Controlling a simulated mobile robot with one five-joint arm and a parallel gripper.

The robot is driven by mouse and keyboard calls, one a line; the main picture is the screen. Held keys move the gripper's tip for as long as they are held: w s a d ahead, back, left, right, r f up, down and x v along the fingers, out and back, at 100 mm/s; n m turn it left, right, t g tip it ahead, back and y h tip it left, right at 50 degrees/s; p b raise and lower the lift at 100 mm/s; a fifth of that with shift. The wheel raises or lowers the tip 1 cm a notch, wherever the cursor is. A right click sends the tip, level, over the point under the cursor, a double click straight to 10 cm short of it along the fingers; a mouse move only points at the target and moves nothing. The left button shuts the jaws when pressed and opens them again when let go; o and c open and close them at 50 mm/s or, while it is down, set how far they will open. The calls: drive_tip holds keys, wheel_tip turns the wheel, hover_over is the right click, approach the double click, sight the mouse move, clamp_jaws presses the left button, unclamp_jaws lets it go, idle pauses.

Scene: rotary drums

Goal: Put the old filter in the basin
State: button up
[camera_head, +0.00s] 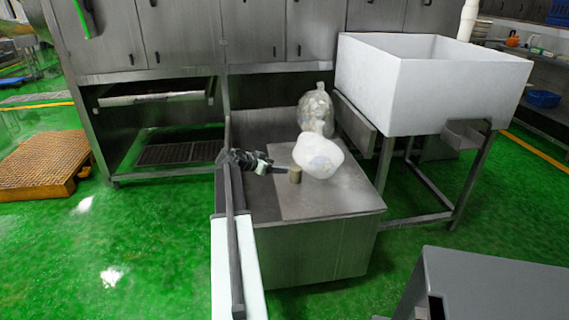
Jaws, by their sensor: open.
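A small tan-brown cylinder (295,174), which looks like the old filter, stands upright on the steel table (325,202). My gripper (276,170) is dark and reaches in from the left, its tip close beside the cylinder. It is open. I cannot tell whether its fingers are around the cylinder or touching it. The large white basin (375,85) stands on metal legs to the right of the table, its rim well above the table top. Its inside floor is hidden by the front wall.
A white rounded bundle (318,155) sits right behind the cylinder, and a clear plastic bag (316,110) stands further back. Steel cabinets (180,35) line the back. A grey box-like surface (490,285) is at front right.

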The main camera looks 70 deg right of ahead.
drive_tip(key=shift+w+a+r, duration=0.25)
drive_tip(key=shift+a, duration=0.15)
